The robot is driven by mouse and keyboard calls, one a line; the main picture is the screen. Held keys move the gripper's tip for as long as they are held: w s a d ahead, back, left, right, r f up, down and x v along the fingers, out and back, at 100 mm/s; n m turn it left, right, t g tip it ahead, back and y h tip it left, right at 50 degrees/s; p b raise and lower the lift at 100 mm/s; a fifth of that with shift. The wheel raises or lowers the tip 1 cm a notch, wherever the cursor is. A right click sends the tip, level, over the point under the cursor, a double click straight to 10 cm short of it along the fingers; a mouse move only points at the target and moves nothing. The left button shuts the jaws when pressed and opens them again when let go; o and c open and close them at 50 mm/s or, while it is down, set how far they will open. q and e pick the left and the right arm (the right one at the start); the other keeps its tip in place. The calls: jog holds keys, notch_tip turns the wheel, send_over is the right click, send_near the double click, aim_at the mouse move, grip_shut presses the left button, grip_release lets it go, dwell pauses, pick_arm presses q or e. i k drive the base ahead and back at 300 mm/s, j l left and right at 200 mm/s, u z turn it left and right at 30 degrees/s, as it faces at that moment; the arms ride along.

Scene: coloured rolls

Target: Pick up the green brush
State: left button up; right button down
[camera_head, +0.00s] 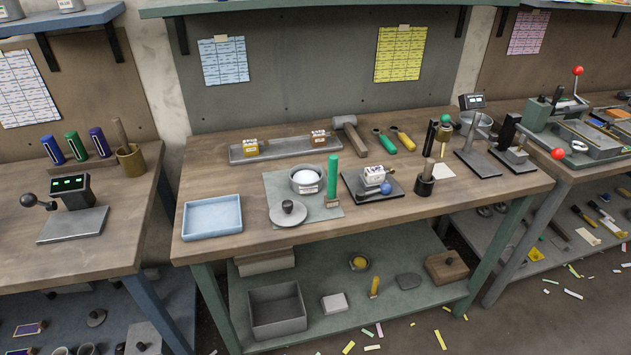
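The green brush (333,176) stands upright on the middle table, its long green handle pointing up and a pale tan end resting on a grey-green mat (276,183). It is just right of a grey pot (307,179) with white contents and left of a dark plate (352,192) bearing a small labelled box. Nothing visibly covers the brush. Neither of my grippers shows in this view.
A round lid (289,212) with a dark knob lies in front of the pot. A pale blue tray (212,217) is at the left, and a hammer (347,128) and green-handled tool (384,143) lie behind. The table's front right is fairly clear.

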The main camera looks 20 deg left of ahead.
aim_at(331, 199)
jog(key=k+j, duration=0.1)
jog(key=j, duration=0.3)
jog(key=k+j+z, duration=0.1)
jog(key=j, duration=0.25)
jog(key=k+j, duration=0.15)
jog(key=j, duration=0.25)
jog(key=k+j+z, duration=0.1)
jog(key=j, duration=0.25)
